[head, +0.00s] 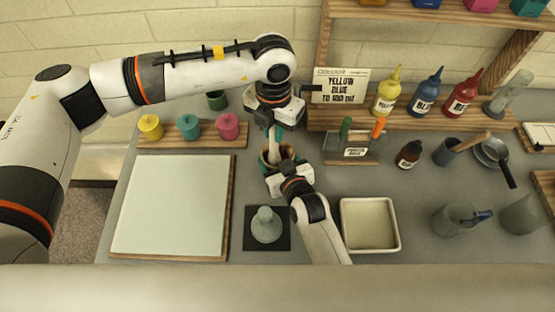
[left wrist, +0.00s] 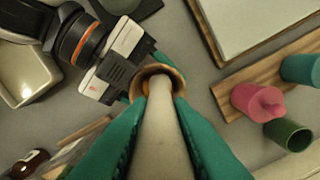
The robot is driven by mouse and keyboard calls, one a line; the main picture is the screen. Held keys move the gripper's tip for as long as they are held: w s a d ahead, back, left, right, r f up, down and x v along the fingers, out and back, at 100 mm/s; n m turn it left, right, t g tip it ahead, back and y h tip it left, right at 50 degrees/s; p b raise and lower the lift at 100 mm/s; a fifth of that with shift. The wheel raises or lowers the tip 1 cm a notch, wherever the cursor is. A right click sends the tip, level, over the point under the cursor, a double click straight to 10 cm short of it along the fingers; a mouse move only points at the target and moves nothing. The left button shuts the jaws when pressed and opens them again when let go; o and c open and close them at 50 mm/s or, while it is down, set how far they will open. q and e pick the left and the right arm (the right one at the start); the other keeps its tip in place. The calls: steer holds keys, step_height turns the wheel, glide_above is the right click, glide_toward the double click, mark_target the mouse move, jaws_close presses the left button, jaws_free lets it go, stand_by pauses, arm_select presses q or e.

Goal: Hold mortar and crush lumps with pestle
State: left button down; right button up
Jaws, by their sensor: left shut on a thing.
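The pale pestle (head: 273,146) is held in my left gripper (head: 273,128), which is shut on it above the mortar. In the left wrist view the pestle (left wrist: 161,140) runs between the two green fingers, its far end inside the mortar. The brown mortar (left wrist: 176,76) has a round rim, and a bit of orange shows inside beside the pestle; lumps cannot be made out. In the head view the mortar (head: 291,153) is partly hidden by both grippers. My right gripper (head: 277,168) is at the mortar's near side with its green fingers by the wall; whether they clamp it is unclear.
A white-topped board (head: 170,205) lies left, with pink, teal and yellow pots behind it. A grey-green stopper-like object (head: 266,226) on a dark mat and a cream tray (head: 369,225) stand in front. A marker rack (head: 355,147) and brown bottle (head: 409,154) are close on the right.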

arm_select(q)
steer(key=shift+r, duration=3.05)
arm_select(e)
steer(key=o, duration=1.2)
steer(key=shift+c, duration=0.2)
steer(key=v, duration=1.2)
steer(key=shift+d, duration=0.1)
arm_select(q)
steer(key=shift+r, duration=0.1)
arm_select(e)
steer(key=shift+r, duration=0.15)
